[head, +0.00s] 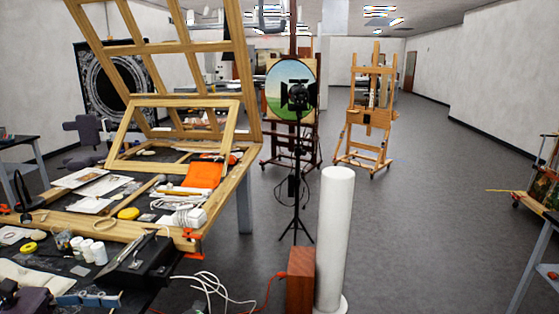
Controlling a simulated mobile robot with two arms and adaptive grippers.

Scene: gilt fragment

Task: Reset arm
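Neither of my arms can be made out in the head view, and both grippers are out of sight. I cannot tell how the arms are posed or whether the grippers hold anything. The task names no other object. A cluttered worktable with a wooden frame structure (184,104) fills the left side.
A white cylinder (336,235) stands upright at front centre beside a reddish-brown block (300,278). A black lamp stand (296,190) and a wooden easel (370,115) are behind. White cables (207,287) hang by the table. The grey floor (430,220) is open at right.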

